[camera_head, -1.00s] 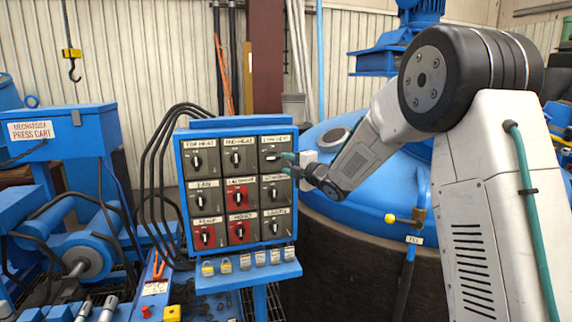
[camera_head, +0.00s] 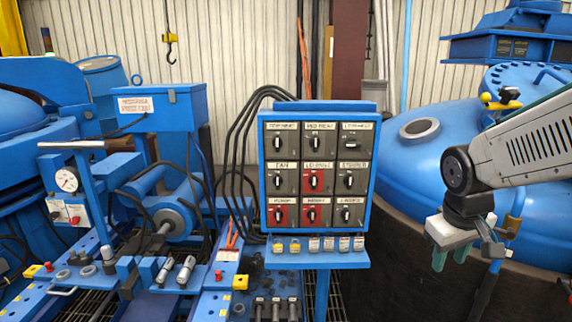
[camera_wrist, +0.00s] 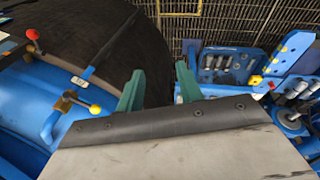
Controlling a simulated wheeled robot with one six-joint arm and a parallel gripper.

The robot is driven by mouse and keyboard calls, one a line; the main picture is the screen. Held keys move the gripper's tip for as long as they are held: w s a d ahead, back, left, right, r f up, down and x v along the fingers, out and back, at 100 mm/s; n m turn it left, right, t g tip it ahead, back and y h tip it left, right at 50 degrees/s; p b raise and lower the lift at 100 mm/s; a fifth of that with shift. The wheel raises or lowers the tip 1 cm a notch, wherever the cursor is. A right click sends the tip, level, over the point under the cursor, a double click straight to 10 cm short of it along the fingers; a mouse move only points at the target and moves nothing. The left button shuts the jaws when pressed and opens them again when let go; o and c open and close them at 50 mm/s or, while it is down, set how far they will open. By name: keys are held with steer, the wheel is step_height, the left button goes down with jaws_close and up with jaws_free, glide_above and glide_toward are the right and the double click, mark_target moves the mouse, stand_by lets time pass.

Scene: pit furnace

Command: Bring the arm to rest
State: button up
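My gripper (camera_head: 450,258) hangs at the right of the head view, pointing down in front of the dark side of the furnace. Its two green fingers are apart with nothing between them. The wrist view also shows the two green fingers of my gripper (camera_wrist: 158,88) spread apart and empty, above the dark furnace wall and the floor grating. My gripper is clear of the blue control panel (camera_head: 267,190), which stands to its left with three rows of labelled switches.
The blue furnace (camera_head: 440,160) with its dark lower wall fills the right side. A shelf with padlocks (camera_head: 315,261) juts from the panel. A press cart (camera_head: 160,105) and a blue bench with tools crowd the left. A hook (camera_head: 169,53) hangs at the back.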

steer(key=s+a+r+m+y, duration=0.1)
steer(key=s+a+r, duration=0.1)
steer(key=s, duration=0.7)
steer(key=s+a+r+m, duration=0.1)
steer(key=s+a+r, duration=0.1)
steer(key=s, duration=0.8)
steer(key=shift+a+r+g+y, duration=0.15)
steer(key=shift+a+g+y, duration=0.25)
steer(key=shift+a, duration=0.25)
